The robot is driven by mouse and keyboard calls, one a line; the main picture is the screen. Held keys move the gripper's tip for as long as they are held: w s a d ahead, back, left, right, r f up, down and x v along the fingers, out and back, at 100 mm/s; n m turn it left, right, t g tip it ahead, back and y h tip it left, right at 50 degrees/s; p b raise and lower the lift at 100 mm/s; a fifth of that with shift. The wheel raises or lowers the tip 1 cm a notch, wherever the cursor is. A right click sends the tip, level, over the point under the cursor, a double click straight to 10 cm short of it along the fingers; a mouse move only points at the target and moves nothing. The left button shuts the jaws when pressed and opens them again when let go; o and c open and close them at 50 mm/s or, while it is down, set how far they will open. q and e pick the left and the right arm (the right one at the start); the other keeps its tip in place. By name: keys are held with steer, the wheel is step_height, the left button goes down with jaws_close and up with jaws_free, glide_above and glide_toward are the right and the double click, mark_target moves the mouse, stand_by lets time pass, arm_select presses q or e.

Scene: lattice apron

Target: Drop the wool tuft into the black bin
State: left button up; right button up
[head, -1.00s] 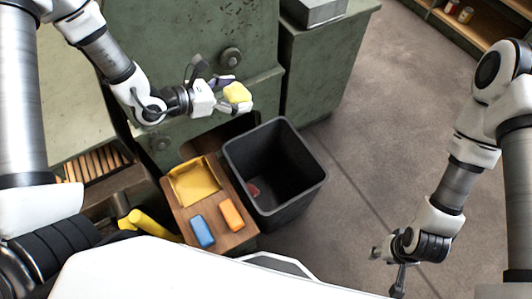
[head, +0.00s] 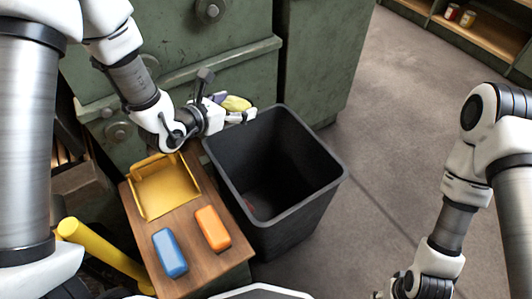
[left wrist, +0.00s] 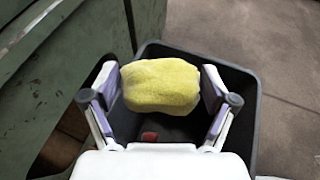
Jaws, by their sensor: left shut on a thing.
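The yellow wool tuft (head: 236,103) is held by my left gripper (head: 240,108) beside the far left corner of the black bin in the head view. In the left wrist view the tuft (left wrist: 160,85) sits between the two fingers, with both pressed against its sides. The black bin (head: 318,190) stands upright and open on the floor. In the left wrist view the bin (left wrist: 246,90) lies behind the tuft, which hides part of its inside. My right gripper is cut off by the bottom edge of the head view.
A small red thing (left wrist: 150,136) lies inside the bin. Left of the bin, a wooden stand (head: 195,272) carries a yellow tray (head: 165,190), a blue block (head: 169,252) and an orange block (head: 212,228). Green cabinets (head: 320,60) stand behind. The floor right of the bin is clear.

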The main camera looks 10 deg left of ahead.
arm_select(q)
steer(key=d+f+m+g+h+b, duration=0.1)
steer(key=d+f+m+h+b, duration=0.1)
steer(key=f, duration=0.6)
steer(key=w+d+f+m+g+h+b, duration=0.1)
steer(key=d+f+m+g+h+b, duration=0.1)
steer(key=d+f+b, duration=0.3)
step_height(320, 180, down, 4)
steer(key=shift+w, duration=0.25)
steer(key=o, duration=0.7)
steer(key=shift+d, duration=0.1)
arm_select(e)
step_height(320, 180, down, 9)
arm_select(q)
steer(key=shift+r, duration=0.1)
steer(key=v, duration=1.2)
arm_select(e)
steer(key=shift+s, duration=0.1)
